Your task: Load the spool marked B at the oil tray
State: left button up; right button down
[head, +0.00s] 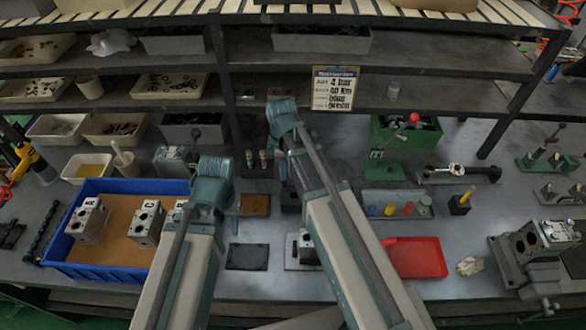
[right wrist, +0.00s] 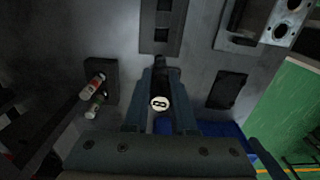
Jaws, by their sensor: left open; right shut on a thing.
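In the right wrist view my right gripper (right wrist: 160,78) is shut on a dark spool. The spool's pale round end (right wrist: 159,103) faces the camera between the fingers. Its dark mark looks like a B on its side, but is small. In the head view my right arm hides this gripper and spool. My left gripper (head: 212,184) is open at the right side of the blue crate, its fingers mostly hidden by the wrist. A small brown tray (head: 255,204), perhaps the oil tray, lies between my arms. Valve blocks (head: 88,221) (head: 147,224) stand in the blue crate (head: 104,273).
A dark pad (head: 247,257) lies before the brown tray. A red tray (head: 417,258) and a rack of coloured plugs (head: 397,203) stand right. A holder with red and green cylinders (right wrist: 95,95) is left of the right gripper. A shelf with a sign (head: 334,89) spans the back.

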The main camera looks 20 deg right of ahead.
jog(key=w+a+f+b, duration=0.1)
jog(key=a+f, duration=0.1)
jog(key=a, duration=0.9)
pick_arm(q)
notch_tip(320, 180, down, 8)
jog(key=b, duration=0.6)
jog(key=shift+r, duration=0.1)
pick_arm(e)
notch_tip(320, 180, down, 6)
jog(key=shift+w+d+r, duration=0.1)
jog(key=shift+r, duration=0.05)
pick_arm(q)
jog(key=shift+f+b, duration=0.5)
jog(key=shift+b, duration=0.25)
pick_arm(e)
jog(key=shift+f, duration=0.5)
dwell(0.3)
pick_arm(q)
jog(key=shift+r, duration=0.15)
pick_arm(e)
jog(key=shift+r, duration=0.1)
pick_arm(q)
notch_tip(320, 180, up, 7)
jog(key=p, duration=0.7)
pick_arm(e)
notch_tip(320, 180, up, 7)
pick_arm(q)
jog(key=shift+s, duration=0.1)
